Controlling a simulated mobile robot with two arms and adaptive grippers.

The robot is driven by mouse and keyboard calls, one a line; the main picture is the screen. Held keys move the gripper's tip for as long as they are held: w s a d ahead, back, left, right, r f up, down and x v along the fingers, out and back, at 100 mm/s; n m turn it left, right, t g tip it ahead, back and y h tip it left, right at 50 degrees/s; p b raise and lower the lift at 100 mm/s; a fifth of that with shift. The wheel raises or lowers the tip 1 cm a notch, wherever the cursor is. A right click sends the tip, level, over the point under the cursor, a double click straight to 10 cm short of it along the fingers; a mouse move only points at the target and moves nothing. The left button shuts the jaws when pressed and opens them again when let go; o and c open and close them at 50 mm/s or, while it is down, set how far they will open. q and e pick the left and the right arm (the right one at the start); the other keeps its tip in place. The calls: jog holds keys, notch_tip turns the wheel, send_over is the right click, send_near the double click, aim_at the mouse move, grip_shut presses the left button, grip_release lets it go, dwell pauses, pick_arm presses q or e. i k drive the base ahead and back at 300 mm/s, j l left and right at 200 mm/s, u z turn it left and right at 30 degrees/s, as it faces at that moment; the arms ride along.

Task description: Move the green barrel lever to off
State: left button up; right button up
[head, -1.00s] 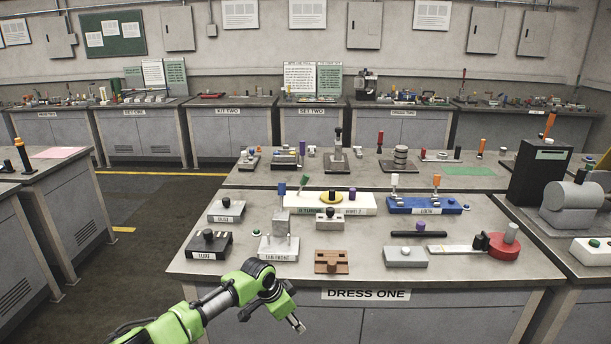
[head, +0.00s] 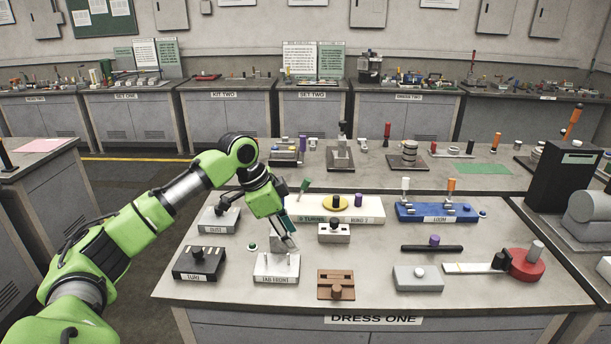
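The green barrel lever (head: 304,186) stands at the left end of a long white fixture (head: 320,214) on the near table, tilted up to the right. Its lower end is partly hidden by my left gripper. My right gripper is out of view.
A blue fixture (head: 437,212) is to the right. The dark TURN box (head: 199,263) is at front left.

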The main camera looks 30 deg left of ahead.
aim_at(306, 183)
jog(key=i+j, duration=1.15)
jog(key=j, duration=0.1)
